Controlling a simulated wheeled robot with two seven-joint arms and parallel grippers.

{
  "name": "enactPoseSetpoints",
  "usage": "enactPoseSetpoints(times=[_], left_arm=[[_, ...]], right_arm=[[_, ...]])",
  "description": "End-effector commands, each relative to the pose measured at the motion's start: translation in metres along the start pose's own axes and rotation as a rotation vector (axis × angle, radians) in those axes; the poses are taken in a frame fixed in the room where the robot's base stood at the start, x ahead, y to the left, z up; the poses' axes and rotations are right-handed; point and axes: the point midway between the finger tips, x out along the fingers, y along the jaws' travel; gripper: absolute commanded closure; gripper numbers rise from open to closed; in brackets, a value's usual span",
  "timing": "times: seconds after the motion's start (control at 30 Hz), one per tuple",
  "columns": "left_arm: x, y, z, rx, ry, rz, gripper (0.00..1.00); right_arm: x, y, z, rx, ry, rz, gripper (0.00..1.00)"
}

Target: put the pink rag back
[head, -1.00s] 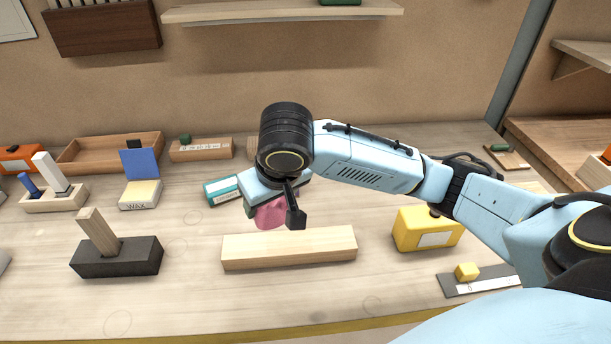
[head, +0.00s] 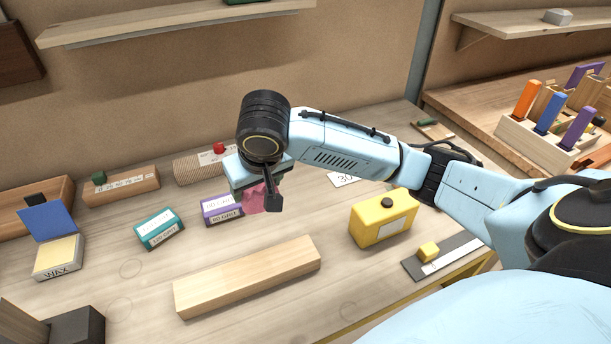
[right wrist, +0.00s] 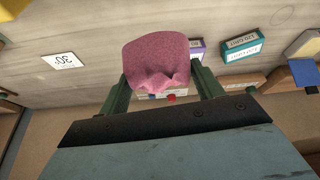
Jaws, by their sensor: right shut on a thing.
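The pink rag (head: 254,197) hangs from my right gripper (head: 262,192), above the workbench behind the wooden beam. In the right wrist view the rag (right wrist: 160,62) shows as a crumpled pink cloth between the two green fingers of the right gripper (right wrist: 165,88), which is shut on it. In the head view the wrist and a dark finger hide part of the rag. My left gripper is in neither view.
A pale wooden beam (head: 247,277) lies in front. Purple (head: 222,209) and teal (head: 160,230) grit boxes stand left of the rag. A yellow box (head: 384,218) stands right. A white card marked 30 (head: 343,179) lies behind. A rack with coloured handles (head: 545,125) is far right.

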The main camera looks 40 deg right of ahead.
Motion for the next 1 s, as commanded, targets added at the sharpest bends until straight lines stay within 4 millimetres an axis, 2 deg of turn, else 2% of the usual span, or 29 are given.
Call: enactPoseSetpoints(times=[0.03, 0.23, 0.4, 0.6, 0.8, 1.0], left_arm=[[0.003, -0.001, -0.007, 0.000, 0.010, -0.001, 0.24], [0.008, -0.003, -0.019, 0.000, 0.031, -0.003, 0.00], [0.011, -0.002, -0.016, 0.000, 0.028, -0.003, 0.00], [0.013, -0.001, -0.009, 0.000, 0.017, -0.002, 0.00], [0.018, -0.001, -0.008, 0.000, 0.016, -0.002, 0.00], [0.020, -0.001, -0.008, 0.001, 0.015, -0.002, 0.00]], right_arm=[[0.011, 0.008, -0.014, 0.054, 0.000, 0.019, 0.53], [0.055, 0.055, -0.063, 0.283, -0.001, 0.112, 0.53], [0.081, 0.093, -0.085, 0.428, -0.006, 0.177, 0.53], [0.100, 0.113, -0.089, 0.495, -0.010, 0.211, 0.53], [0.132, 0.113, -0.076, 0.497, -0.012, 0.214, 0.53], [0.150, 0.113, -0.068, 0.497, -0.011, 0.212, 0.53]])
